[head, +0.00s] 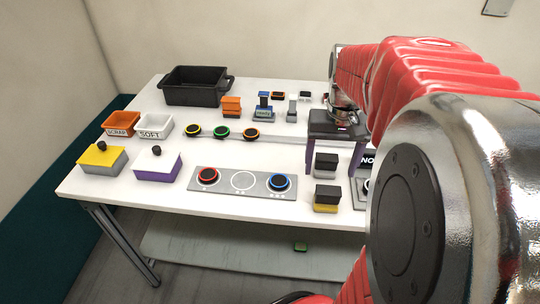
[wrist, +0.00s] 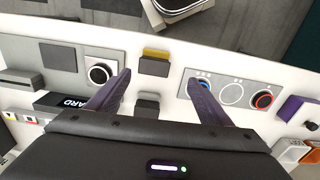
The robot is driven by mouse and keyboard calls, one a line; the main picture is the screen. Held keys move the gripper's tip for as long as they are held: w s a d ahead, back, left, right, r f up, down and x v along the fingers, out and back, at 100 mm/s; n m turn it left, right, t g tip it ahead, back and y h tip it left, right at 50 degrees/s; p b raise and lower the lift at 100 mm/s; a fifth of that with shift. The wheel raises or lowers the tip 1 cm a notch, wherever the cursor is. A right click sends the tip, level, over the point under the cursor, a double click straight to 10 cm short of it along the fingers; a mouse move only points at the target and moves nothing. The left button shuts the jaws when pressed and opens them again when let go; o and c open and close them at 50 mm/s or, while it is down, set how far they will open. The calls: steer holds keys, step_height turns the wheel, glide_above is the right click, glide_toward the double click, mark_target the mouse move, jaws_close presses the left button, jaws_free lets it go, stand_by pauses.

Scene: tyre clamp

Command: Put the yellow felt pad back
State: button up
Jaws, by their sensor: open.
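A yellow layer, the likely yellow felt pad (head: 325,208), shows under a black block (head: 328,194) near the table's front edge. In the wrist view the yellow pad (wrist: 156,53) shows beyond the dark block (wrist: 154,67). I cannot tell whether the two are joined. My gripper (wrist: 158,77) is open and empty, pointing down above the table. In the wrist view its fingertips are spread either side of the dark block's near edge. A black block with a grey base (head: 325,170) stands behind the yellow one, and shows lower between the fingers.
A grey panel (head: 224,190) has red-ringed and blue-ringed discs and an empty white circle. Yellow-topped (head: 102,158) and purple-based (head: 158,165) boxes stand left. Behind are SCRAP (head: 120,122) and SOFT (head: 152,127) trays and a black bin (head: 194,88). My arm hides the table's right side.

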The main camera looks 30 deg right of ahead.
steer(key=s+a+r+n+t, duration=0.1)
steer(key=s+a+n+t, duration=0.1)
steer(key=a, duration=0.8)
steer(key=s+a+r+n+t, duration=0.1)
steer(key=s+a+n+t, duration=0.1)
steer(key=a, duration=0.9)
steer(key=n+t, duration=0.1)
steer(key=n, duration=0.1)
steer(key=shift+a+r+n, duration=0.25)
steer(key=shift+r+n, duration=0.05)
steer(key=shift+r, duration=0.05)
